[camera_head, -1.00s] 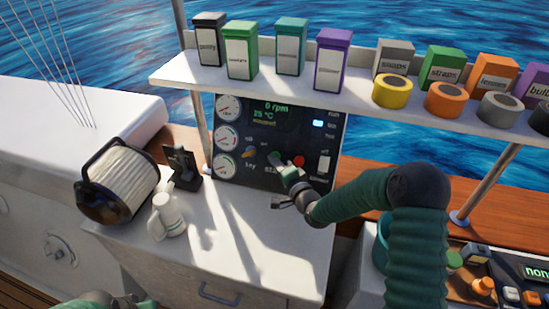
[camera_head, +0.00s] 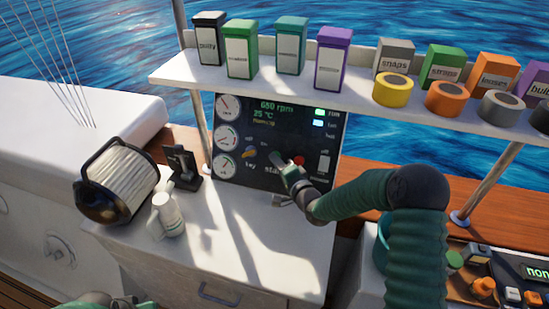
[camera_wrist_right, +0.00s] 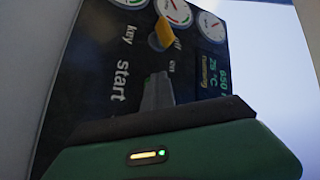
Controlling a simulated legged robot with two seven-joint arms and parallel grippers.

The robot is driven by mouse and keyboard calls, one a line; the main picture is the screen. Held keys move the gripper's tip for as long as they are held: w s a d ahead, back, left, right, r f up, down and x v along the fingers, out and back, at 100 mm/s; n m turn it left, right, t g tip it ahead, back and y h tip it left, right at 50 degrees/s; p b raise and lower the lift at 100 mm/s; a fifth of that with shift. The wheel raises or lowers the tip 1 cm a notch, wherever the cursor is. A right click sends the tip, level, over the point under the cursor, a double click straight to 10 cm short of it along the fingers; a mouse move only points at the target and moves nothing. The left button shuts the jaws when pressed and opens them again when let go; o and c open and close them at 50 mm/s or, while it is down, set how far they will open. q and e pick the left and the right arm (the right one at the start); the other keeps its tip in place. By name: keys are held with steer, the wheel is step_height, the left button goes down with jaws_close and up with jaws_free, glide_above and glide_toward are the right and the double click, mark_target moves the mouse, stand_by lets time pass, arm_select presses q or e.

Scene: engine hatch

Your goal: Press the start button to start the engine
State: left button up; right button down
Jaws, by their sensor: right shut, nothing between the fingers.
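The dark engine panel (camera_head: 235,180) stands upright under the shelf, with a "start" label (camera_wrist_right: 122,82) in the right wrist view. My right gripper (camera_head: 277,158) is shut and empty, its tip at the panel, where it hides the start button. Its fingers also show in the wrist view (camera_wrist_right: 158,92). Exact contact is hard to see. The display (camera_head: 272,112) reads about 650 rpm, 25 °C and a running line, and a green RUN light (camera_head: 327,112) is lit. A yellow key knob (camera_head: 249,152) and red button (camera_head: 299,161) sit nearby. Part of my left arm shows at the bottom left edge.
A shelf (camera_head: 190,80) with boxes and tape rolls overhangs the panel. A control box (camera_head: 510,275) is at lower right.

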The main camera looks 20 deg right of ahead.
stand_by(0.4)
steer(key=shift+s+a+r+p, duration=0.25)
steer(key=shift+s+a+p, duration=0.05)
steer(key=shift+s, duration=0.15)
steer(key=shift+s+a+r+p, duration=0.25)
steer(key=shift+s+p, duration=0.05)
steer(key=shift+s, duration=0.15)
steer(key=s+a, duration=0.1)
steer(key=s+r+p, duration=0.1)
steer(key=s+a+r+p, duration=0.1)
steer(key=shift+s+a, duration=0.3)
steer(key=shift+s, duration=0.05)
stand_by(0.5)
